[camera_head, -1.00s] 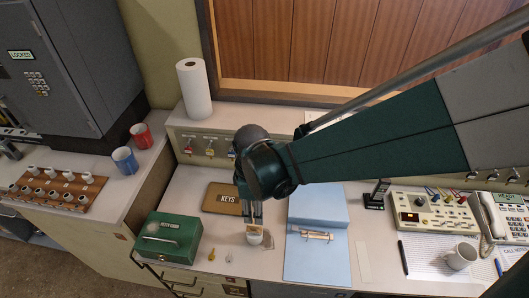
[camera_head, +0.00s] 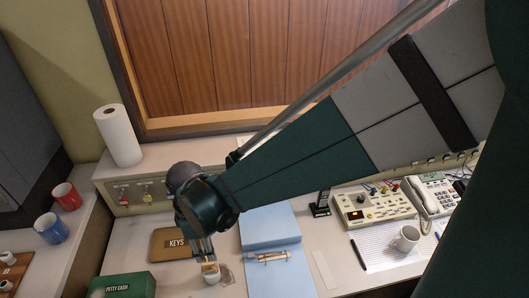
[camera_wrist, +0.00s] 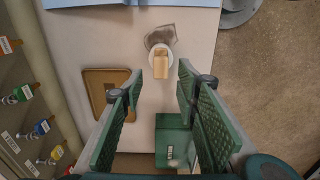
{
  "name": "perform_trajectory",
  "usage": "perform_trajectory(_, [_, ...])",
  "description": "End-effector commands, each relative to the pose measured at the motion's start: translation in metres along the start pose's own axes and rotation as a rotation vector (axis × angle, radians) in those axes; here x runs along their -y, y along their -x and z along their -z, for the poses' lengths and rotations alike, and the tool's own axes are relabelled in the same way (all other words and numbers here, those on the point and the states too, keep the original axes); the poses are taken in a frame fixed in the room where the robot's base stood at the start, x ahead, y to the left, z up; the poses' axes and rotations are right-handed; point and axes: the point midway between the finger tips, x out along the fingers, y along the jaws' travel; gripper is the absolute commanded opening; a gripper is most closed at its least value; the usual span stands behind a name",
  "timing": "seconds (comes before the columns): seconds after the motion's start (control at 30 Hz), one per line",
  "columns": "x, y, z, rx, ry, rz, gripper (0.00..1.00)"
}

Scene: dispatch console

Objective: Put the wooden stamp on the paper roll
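The wooden stamp (camera_wrist: 161,66) is a small pale wooden block. It sits on top of a small white round thing (camera_wrist: 160,52), which looks like a short paper roll standing on the desk. In the head view the stamp (camera_head: 210,267) and the white thing (camera_head: 211,278) show just below my fingertips. My gripper (camera_wrist: 158,82) is open in the wrist view, with its green fingers wide apart and the stamp beyond their tips. My gripper (camera_head: 206,254) points down in the head view, and nothing shows held in it. A taller white paper towel roll (camera_head: 118,136) stands on the back ledge.
A brown KEYS board (camera_head: 174,244) and a green petty cash box (camera_head: 124,287) lie left of the stamp. A grey see-through piece (camera_head: 227,275) lies close beside the white thing. A blue binder (camera_head: 270,227) is to the right.

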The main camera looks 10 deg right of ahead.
Motion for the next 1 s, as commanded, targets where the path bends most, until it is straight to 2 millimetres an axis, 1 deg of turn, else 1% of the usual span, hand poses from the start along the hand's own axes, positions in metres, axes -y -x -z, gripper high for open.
perform_trajectory(0.17, [-0.004,0.011,-0.014,-0.013,-0.059,-0.018,0.31])
perform_trajectory(0.27, [-0.008,0.021,-0.025,-0.026,-0.115,-0.036,0.31])
perform_trajectory(0.63, [-0.021,0.069,-0.086,-0.097,-0.4,-0.125,0.31])
perform_trajectory(1.0, [-0.022,0.11,-0.149,-0.178,-0.69,-0.215,0.31])
